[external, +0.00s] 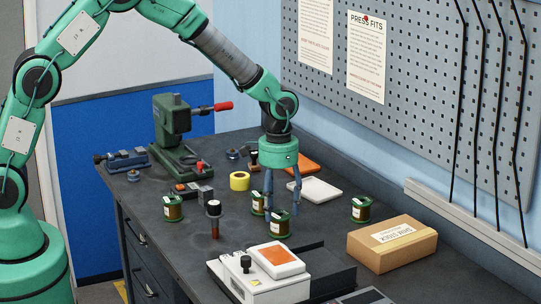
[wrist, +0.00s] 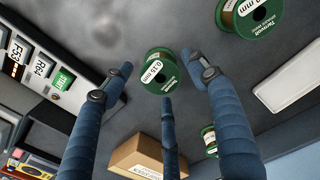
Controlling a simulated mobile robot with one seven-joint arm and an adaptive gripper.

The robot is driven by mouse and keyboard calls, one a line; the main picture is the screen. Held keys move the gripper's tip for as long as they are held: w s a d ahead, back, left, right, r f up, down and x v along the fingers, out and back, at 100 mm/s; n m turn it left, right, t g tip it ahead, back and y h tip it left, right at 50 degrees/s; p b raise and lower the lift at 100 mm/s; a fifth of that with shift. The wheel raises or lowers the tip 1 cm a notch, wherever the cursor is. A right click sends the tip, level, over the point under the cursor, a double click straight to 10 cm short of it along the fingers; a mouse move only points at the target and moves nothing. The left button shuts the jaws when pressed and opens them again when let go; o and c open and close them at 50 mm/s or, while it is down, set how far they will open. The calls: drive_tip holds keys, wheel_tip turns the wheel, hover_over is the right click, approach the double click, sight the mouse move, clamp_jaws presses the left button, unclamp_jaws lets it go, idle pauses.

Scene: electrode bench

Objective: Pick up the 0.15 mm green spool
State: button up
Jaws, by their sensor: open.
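The 0.15 mm green spool (wrist: 160,72) stands on the dark bench, its white label readable in the wrist view. It appears to be the front one of the two close spools in the external view (external: 279,224). My gripper (external: 282,207) points down over it, with the blue fingers open. In the wrist view my gripper (wrist: 160,80) has its fingertips spread around the spool's image, and nothing is held. I cannot tell how far the tips are above or beside it.
Another green spool (external: 258,203) stands close behind-left; others are left (external: 172,208) and right (external: 361,208). A cardboard box (external: 392,243) is at right, a white instrument (external: 262,278) in front, a white tray (external: 314,190) behind. A dark post (external: 214,215) stands left.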

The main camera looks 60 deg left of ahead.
sight(279, 215)
drive_tip(key=shift+f, duration=0.1)
drive_tip(key=shift+w+d+f+b, duration=0.1)
drive_tip(key=shift+f+b, duration=0.25)
drive_tip(key=shift+f, duration=0.9)
drive_tip(key=shift+d+f+b, duration=0.1)
drive_tip(key=shift+f+b, duration=0.25)
drive_tip(key=shift+f, duration=0.9)
clamp_jaws()
